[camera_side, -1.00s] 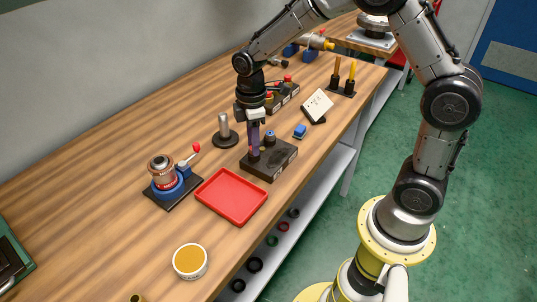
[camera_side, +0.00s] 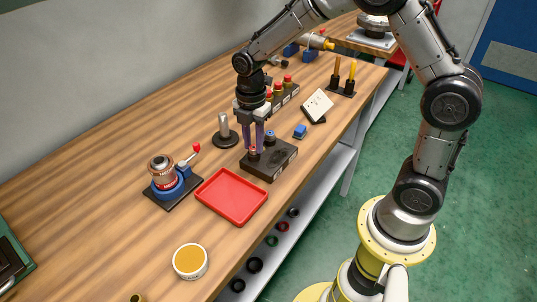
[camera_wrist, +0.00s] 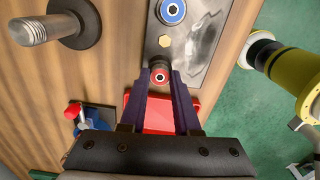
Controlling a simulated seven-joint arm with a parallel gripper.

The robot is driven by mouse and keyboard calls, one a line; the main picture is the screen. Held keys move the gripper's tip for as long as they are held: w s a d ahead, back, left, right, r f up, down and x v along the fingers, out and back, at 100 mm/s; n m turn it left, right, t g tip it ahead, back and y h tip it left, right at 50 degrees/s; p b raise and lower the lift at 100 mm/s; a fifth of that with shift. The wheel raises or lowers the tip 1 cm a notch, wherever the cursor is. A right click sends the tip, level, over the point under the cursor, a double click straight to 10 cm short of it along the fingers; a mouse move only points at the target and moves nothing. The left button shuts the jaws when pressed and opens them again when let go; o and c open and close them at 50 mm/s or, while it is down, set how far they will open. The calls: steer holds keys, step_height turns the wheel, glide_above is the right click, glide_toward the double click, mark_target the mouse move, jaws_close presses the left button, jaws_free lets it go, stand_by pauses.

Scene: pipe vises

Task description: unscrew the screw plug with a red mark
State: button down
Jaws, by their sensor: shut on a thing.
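The screw plug with a red mark (camera_wrist: 159,76) sits at the near end of a dark metal block, a red ring around its dark socket. My gripper (camera_wrist: 161,72) points down over it in the wrist view, with one purple finger on each side, shut on the plug. In the side view my gripper (camera_side: 253,150) is low at the left end of the block (camera_side: 283,166). A blue-marked plug (camera_wrist: 172,11) stands on the same block, and it also shows in the side view (camera_side: 270,136).
A red tray (camera_side: 231,196) lies just in front of the block. A metal post on a round base (camera_side: 223,130) stands to its left. A blue vise (camera_side: 170,190) with a lever holds a metal part. A small blue block (camera_side: 300,131) lies to the right.

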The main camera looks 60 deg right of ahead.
steer(key=n, duration=1)
steer(key=c, duration=0.7)
jaws_free()
